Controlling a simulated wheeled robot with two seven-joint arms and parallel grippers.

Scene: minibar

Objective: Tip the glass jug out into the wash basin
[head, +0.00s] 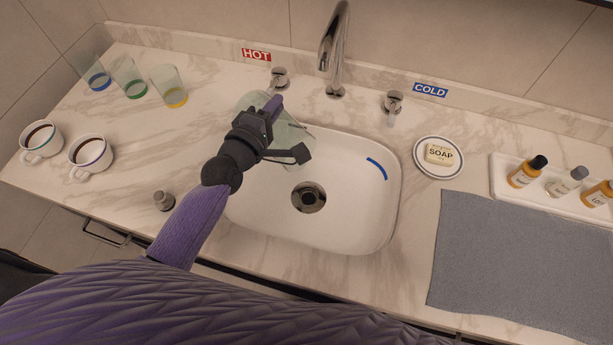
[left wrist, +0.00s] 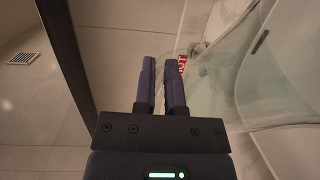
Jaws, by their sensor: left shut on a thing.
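The clear glass jug (head: 293,135) shows in the head view at the upper left of the white wash basin (head: 345,222), partly hidden behind my left gripper (head: 283,128). My left gripper is shut on the jug, which it holds over the basin's upper left part. The jug looks tilted; I cannot tell whether it holds liquid. In the left wrist view the jug's glass (left wrist: 275,85) fills the right side, beside the two purple fingers of the gripper (left wrist: 161,75). My right gripper is not in view.
A chrome tap (head: 333,45) stands behind the basin between the hot knob (head: 280,78) and cold knob (head: 392,101). Soap (head: 439,154), a bottle tray (head: 498,178) and a grey mat (head: 515,255) lie right. Coffee cups (head: 90,152) and tinted glasses (head: 129,78) stand left.

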